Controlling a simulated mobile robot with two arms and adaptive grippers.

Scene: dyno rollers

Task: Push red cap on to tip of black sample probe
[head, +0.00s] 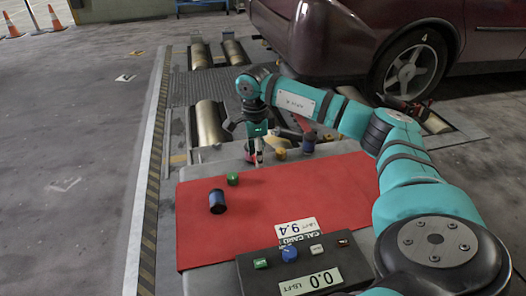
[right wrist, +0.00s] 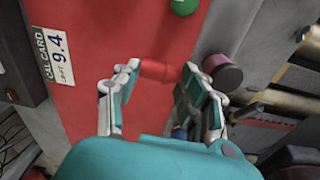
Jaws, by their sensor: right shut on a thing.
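My right gripper (head: 259,158) is over the far edge of the red mat, pointing down. In the right wrist view its two fingertips (right wrist: 160,76) are closed on a small red cylinder, the red cap (right wrist: 160,71), which lies across between them. In the head view the cap is too small to make out surely. A dark cylinder with a blue end (head: 217,202) is on the mat, left of my gripper. I cannot tell surely which dark piece is the black sample probe. My left gripper is not in view.
A green cap (head: 233,179) is on the red mat (head: 320,190). A dark cylinder with a pinkish top (right wrist: 223,74) is beside my right fingertip in the right wrist view. A yellow piece (head: 281,154) is at the far edge. A torque display box (head: 300,272) stands at the front.

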